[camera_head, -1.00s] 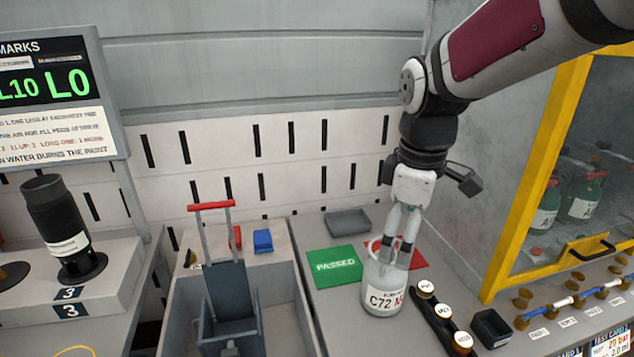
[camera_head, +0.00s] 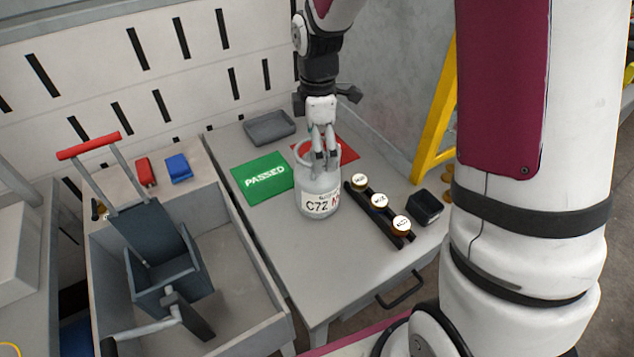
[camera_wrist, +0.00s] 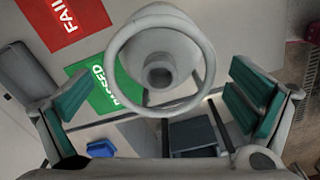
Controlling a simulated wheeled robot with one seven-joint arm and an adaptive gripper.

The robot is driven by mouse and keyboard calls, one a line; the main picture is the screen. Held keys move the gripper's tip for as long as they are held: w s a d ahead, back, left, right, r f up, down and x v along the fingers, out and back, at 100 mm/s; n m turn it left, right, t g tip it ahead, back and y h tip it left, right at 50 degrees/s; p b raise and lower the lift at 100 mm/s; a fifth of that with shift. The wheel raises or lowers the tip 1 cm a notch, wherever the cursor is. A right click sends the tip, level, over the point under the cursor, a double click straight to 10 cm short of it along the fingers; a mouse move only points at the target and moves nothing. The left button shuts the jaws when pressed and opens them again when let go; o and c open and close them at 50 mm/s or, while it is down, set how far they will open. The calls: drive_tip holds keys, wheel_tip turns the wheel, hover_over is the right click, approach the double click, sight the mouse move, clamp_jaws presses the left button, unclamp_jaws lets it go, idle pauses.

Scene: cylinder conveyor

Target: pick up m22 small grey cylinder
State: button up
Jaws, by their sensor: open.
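A small grey cylinder (camera_head: 318,190) with a ring collar at its top stands upright on the grey bench. Its label reads "C72" and then a red letter; I cannot read m22 on it. My gripper (camera_head: 322,152) points down at the top of this cylinder, with its fingertips by the ring. In the wrist view my gripper (camera_wrist: 157,106) is open, its green-padded fingers wide apart on the left and right. The cylinder's ring and neck (camera_wrist: 163,47) show between and above them.
A green PASSED mat (camera_head: 250,186) lies left of the cylinder; a red mat (camera_head: 345,150) lies behind. A black rack (camera_head: 376,212) with three brass-edged round tops stands close on the right, near a black box (camera_head: 426,208). A grey tray (camera_head: 270,128) is behind.

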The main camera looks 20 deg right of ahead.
sight(317, 179)
drive_tip(key=shift+f, duration=2.85)
drive_tip(key=c, duration=1.8)
drive_tip(key=shift+r, duration=0.15)
